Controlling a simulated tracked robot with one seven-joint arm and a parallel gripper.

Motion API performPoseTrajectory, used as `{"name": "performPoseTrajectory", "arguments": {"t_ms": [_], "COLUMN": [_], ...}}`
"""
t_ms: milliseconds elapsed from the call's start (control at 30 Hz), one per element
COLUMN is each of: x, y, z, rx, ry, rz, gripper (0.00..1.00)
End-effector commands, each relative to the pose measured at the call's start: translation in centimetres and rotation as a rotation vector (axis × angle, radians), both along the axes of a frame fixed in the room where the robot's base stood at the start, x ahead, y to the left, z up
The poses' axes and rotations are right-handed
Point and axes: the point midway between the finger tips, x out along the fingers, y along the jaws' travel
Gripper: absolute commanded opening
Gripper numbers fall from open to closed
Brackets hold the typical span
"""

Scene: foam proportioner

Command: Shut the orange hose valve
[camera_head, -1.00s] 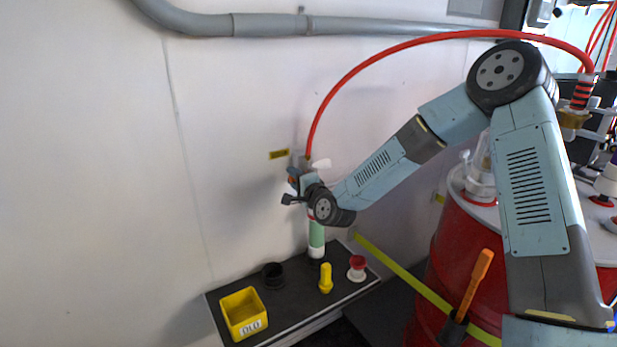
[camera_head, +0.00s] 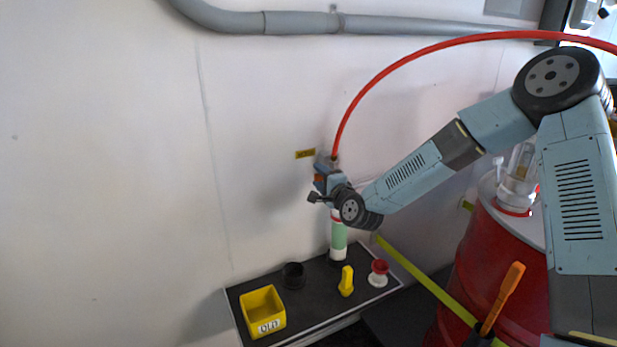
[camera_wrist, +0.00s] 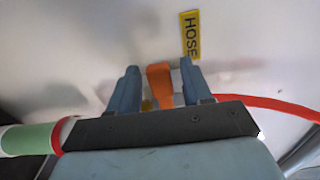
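The orange valve handle (camera_wrist: 160,84) stands between my two fingers in the wrist view, with narrow gaps on both sides. My gripper (camera_wrist: 162,82) is open around it; I cannot tell whether either finger touches it. In the head view my gripper (camera_head: 322,184) is at the lower end of the red hose (camera_head: 375,84), close to the wall. A little orange (camera_head: 319,178) shows there; the rest of the valve is mostly hidden by my gripper. A yellow HOSE label (camera_wrist: 190,35) is on the wall just beyond the handle.
Below my gripper is a dark shelf (camera_head: 312,305) with a green-and-white cylinder (camera_head: 338,238), a yellow bin (camera_head: 263,311), a black ring (camera_head: 293,275), a yellow piece (camera_head: 346,281) and a red-and-white piece (camera_head: 378,273). A red drum (camera_head: 490,265) stands at right.

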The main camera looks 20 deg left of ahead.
Motion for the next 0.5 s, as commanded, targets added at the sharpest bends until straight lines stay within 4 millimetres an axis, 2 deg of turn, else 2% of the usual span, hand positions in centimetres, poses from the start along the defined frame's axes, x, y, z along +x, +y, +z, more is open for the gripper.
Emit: {"name": "performPoseTrajectory", "arguments": {"t_ms": [267,500], "x": [-0.2,-2.5], "y": [-0.1,-2.4], "z": [0.1,0.0], "rx": [0.0,-0.001], "ry": [-0.001,-0.001], "rz": [0.0,0.0], "gripper": [0.49,0.49]}}
